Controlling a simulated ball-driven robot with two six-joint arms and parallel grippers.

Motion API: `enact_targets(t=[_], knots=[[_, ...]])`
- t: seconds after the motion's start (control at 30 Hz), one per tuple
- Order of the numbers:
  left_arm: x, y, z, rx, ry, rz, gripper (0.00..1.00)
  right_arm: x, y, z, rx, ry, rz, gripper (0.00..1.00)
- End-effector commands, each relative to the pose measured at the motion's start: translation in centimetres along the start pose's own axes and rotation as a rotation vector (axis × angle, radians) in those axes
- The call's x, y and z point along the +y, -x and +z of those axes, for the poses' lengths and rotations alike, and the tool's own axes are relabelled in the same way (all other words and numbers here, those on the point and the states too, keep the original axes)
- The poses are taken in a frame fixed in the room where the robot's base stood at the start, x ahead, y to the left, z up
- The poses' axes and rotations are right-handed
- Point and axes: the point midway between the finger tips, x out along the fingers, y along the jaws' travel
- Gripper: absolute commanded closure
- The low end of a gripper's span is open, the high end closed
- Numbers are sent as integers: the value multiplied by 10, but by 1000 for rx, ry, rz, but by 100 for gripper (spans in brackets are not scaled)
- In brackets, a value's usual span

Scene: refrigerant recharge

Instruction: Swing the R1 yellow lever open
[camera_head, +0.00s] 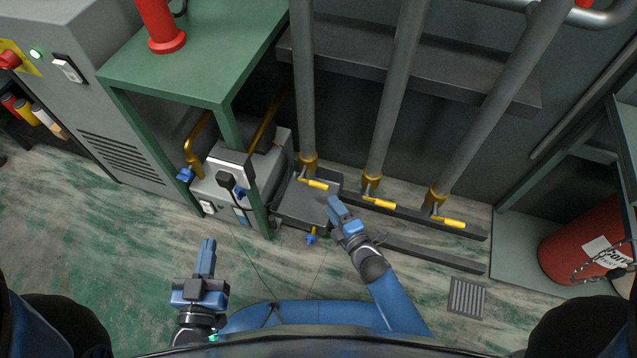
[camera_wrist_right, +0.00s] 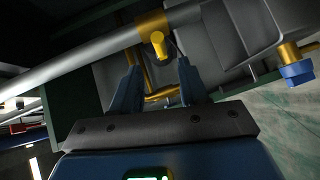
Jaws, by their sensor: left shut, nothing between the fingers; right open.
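Three yellow levers sit on brass valves at the feet of three grey pipes in the head view: a left one (camera_head: 314,184), a middle one (camera_head: 380,203) and a right one (camera_head: 449,222). I cannot read which is R1. My right gripper (camera_head: 335,203) is open, just below and right of the left lever. In the right wrist view, a brass valve with a yellow end (camera_wrist_right: 158,42) shows ahead of the open fingers (camera_wrist_right: 158,68), apart from them as far as I can tell. My left gripper (camera_head: 208,248) is shut and empty, low over the floor at left.
A grey machine with brass pipes (camera_head: 240,180) and blue caps stands under a green table (camera_head: 200,70). A dark tray (camera_head: 300,205) lies by the left pipe. The front floor is clear.

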Motion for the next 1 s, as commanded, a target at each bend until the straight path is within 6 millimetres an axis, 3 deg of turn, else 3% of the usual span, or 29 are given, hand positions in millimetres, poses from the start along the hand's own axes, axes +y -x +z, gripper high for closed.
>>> enact_targets(t=[0.6,1.0], knots=[[0,-1,33,1,0,0,100,-1,-88,0,0,-3,2,56],[0,-1,36,1,0,0,100,0,-99,0,0,-4,1,56]])
